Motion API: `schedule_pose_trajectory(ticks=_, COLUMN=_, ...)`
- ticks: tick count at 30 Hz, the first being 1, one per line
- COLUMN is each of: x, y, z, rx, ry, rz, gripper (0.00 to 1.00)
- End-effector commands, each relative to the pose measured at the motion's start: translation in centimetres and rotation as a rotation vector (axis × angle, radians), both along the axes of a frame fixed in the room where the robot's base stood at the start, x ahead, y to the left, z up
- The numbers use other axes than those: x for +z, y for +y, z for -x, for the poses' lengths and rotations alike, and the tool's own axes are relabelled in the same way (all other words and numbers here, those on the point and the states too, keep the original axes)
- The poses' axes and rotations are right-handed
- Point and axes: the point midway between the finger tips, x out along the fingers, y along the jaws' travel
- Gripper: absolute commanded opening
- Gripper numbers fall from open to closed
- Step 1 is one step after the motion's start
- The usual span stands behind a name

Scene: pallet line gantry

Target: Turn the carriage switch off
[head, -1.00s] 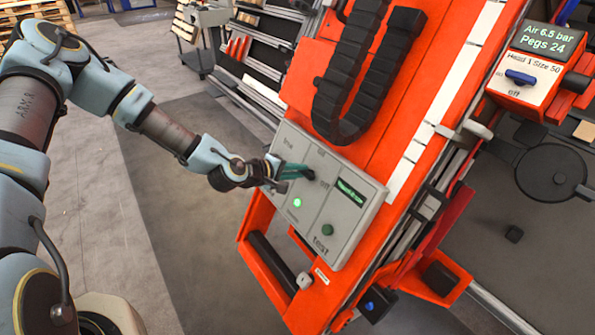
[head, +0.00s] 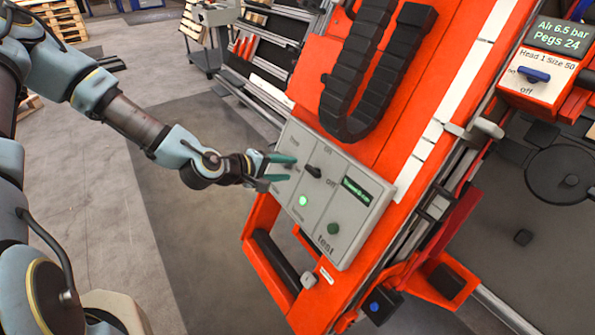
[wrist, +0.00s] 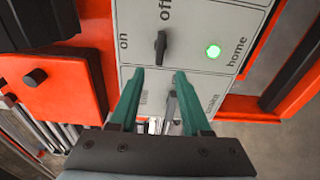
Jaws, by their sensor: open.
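The carriage switch (head: 314,171) is a black knob on the grey panel (head: 355,220), with "on" and "off" lettered beside it. In the wrist view the knob (wrist: 160,48) shows whole, its handle lying along the line toward "off". My gripper (head: 291,168) is open and empty just left of the knob in the head view. In the wrist view its two green fingertips (wrist: 158,74) stand apart just below the knob, with no visible contact.
A lit green button (head: 303,201) marked "home", a dark green "test" button (head: 333,229) and a small display (head: 356,190) share the panel. A black cable chain (head: 375,70) hangs above. A blue switch (head: 534,75) sits on another box at right.

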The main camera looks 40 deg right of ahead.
Motion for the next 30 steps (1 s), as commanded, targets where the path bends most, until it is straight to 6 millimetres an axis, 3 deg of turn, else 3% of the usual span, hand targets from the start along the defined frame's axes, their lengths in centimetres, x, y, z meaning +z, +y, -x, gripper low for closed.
schedule_pose_trajectory(ticks=7, x=1.5, y=2.8, z=0.1, rx=0.000, ry=-0.001, rz=0.000, gripper=0.47)
schedule_pose_trajectory(ticks=26, x=1.7, y=3.2, z=0.2, rx=-0.002, ry=-0.001, rz=-0.003, gripper=0.47)
schedule_pose_trajectory(ticks=30, x=0.9, y=4.8, z=-0.3, rx=-0.026, ry=-0.041, rz=-0.078, gripper=0.47)
